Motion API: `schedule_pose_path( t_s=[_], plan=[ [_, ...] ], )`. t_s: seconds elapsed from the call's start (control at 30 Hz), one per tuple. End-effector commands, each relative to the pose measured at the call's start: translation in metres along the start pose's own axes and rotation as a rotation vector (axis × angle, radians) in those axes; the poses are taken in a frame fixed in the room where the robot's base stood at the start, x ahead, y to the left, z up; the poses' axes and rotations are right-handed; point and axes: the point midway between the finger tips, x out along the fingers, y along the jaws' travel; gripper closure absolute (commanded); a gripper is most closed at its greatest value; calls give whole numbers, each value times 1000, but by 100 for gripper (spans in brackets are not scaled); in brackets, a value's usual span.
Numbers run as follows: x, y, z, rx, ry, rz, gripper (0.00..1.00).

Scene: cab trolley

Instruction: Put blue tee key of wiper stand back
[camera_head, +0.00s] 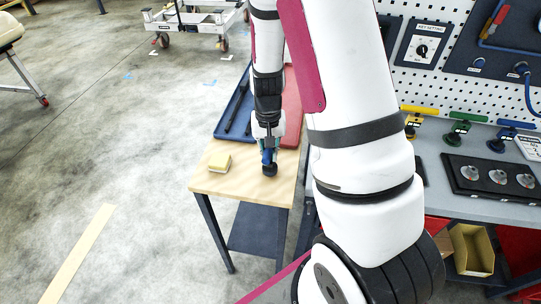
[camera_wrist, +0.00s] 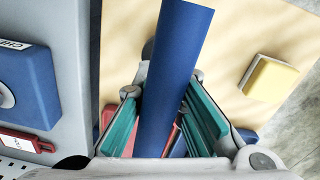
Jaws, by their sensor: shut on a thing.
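My gripper (camera_head: 268,146) is low over the front part of the wooden table. It is shut on a blue bar, which looks like the blue tee key (camera_head: 268,158). A dark rounded end shows below the blue part, close to the tabletop; I cannot tell whether it touches. In the wrist view the blue tee key (camera_wrist: 178,70) runs between my teal-padded fingers (camera_wrist: 162,122) and up past them. A separate blue bar handle (camera_head: 516,124) with a dark base sits on the grey bench at the right. I cannot make out which part is the wiper stand.
A yellow block (camera_head: 220,161) lies on the wooden table (camera_head: 232,185). A blue tray (camera_head: 231,124) with dark rods and a red tray (camera_head: 291,120) are behind my gripper. Yellow (camera_head: 420,110) and green (camera_head: 469,116) handles stand on the bench. Open floor lies left.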

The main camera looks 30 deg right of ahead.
Motion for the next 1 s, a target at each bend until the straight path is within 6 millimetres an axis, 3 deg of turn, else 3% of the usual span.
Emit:
schedule_pose_path(
  t_s=[0.13, 0.37, 0.4, 0.47, 0.83, 1.0],
  plan=[
    [11, 0, 0, -1, 0, -1, 100],
    [12, -1, 0, -1, 2, -1, 100],
    [13, -1, 0, -1, 1, -1, 80],
    [13, -1, 0, -1, 1, -1, 69],
    [9, -1, 0, 0, 2, -1, 69],
    [-9, -1, -2, 0, 5, -2, 69]
  ],
)
